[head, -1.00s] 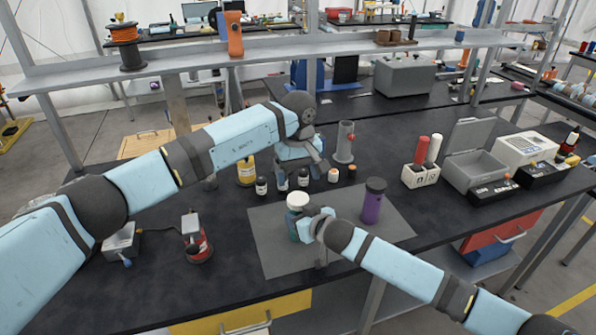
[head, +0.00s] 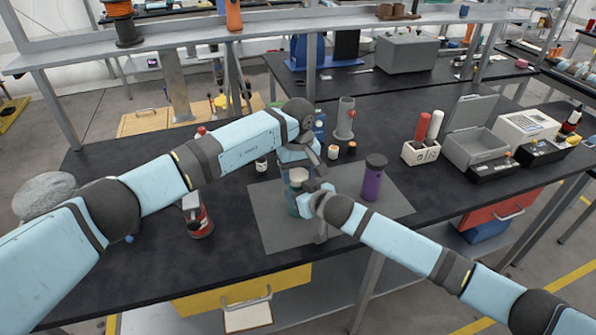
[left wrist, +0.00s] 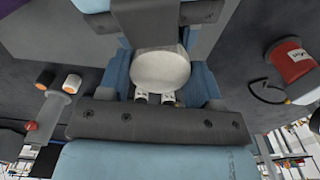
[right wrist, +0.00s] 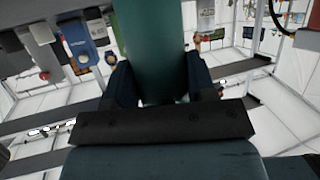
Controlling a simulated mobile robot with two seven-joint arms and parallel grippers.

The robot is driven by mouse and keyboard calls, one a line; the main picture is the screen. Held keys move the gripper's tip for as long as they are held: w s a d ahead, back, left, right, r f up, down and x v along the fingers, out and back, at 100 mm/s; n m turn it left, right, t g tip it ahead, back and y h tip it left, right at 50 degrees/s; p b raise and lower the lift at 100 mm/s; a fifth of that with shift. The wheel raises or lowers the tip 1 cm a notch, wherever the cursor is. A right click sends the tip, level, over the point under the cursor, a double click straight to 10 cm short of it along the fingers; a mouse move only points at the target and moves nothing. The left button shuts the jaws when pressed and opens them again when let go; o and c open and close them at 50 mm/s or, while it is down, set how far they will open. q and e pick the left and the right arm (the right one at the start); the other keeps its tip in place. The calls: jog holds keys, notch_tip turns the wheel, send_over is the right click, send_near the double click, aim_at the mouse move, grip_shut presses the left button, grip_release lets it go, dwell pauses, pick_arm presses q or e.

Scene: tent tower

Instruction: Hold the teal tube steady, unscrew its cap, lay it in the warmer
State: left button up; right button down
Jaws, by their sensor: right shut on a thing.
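The teal tube (head: 295,203) stands upright on the grey mat, with its white cap (head: 299,174) on top. My right gripper (head: 309,204) is shut around the tube's body. The tube (right wrist: 152,45) fills the middle of the right wrist view between the fingers. My left gripper (head: 297,165) is at the cap, coming from behind and above. In the left wrist view the cap (left wrist: 160,70) lies between its two open fingers, close to both. Contact there is unclear. A grey box with a raised lid (head: 474,147), possibly the warmer, stands at the right.
A purple tube (head: 373,182) stands on the mat (head: 275,237) right of the teal one. Small bottles (head: 333,152) and a grey cylinder (head: 345,118) stand behind. A red device (head: 199,220) is at the left.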

pick_arm(q)
jog(key=shift+c, duration=1.2)
jog(key=n, duration=0.6)
jog(key=shift+n, duration=0.4)
jog(key=o, duration=1)
